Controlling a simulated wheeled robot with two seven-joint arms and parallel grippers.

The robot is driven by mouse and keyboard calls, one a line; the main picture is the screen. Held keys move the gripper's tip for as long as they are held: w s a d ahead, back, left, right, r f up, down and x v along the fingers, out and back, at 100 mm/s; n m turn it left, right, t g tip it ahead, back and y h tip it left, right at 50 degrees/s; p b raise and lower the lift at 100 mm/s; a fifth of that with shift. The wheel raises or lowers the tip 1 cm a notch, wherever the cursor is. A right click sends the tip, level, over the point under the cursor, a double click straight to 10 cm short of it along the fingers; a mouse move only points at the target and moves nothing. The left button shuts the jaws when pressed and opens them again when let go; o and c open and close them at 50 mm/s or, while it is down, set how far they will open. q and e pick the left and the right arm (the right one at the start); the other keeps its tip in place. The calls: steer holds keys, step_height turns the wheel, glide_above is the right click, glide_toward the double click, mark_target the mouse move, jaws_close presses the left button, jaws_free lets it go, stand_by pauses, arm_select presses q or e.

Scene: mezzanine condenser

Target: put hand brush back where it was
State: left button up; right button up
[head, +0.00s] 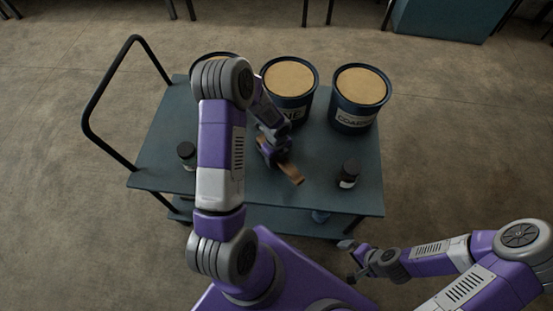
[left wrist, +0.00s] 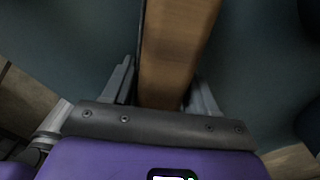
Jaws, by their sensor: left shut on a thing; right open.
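The hand brush (head: 291,173) shows as a brown wooden bar over the front middle of the cart top, slanting down to the right. My left gripper (head: 276,161) is shut on it. In the left wrist view the wooden part of the hand brush (left wrist: 176,45) runs between the two fingers of the left gripper (left wrist: 162,90). Its bristles are hidden, and I cannot tell whether it touches the cart top. My right gripper (head: 354,262) is open and empty, off the cart's front right corner.
The blue-grey cart (head: 160,150) has a black push handle (head: 100,93) at left. Buckets with tan contents stand at its back: a left one (head: 212,56) partly hidden, a middle one (head: 289,88) and a right one (head: 359,98). Small dark jars stand at left (head: 187,154) and right (head: 348,174).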

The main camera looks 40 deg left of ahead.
arm_select(q)
steer(key=shift+f, duration=0.35)
steer(key=shift+r, duration=0.15)
steer(key=o, duration=0.6)
steer(key=shift+f, duration=0.25)
steer(key=shift+c, duration=0.2)
steer(key=o, duration=0.5)
steer(key=shift+c, duration=0.2)
steer(key=shift+r, duration=0.1)
step_height(320, 180, up, 12)
steer(key=p, duration=0.4)
steer(key=shift+r, duration=0.15)
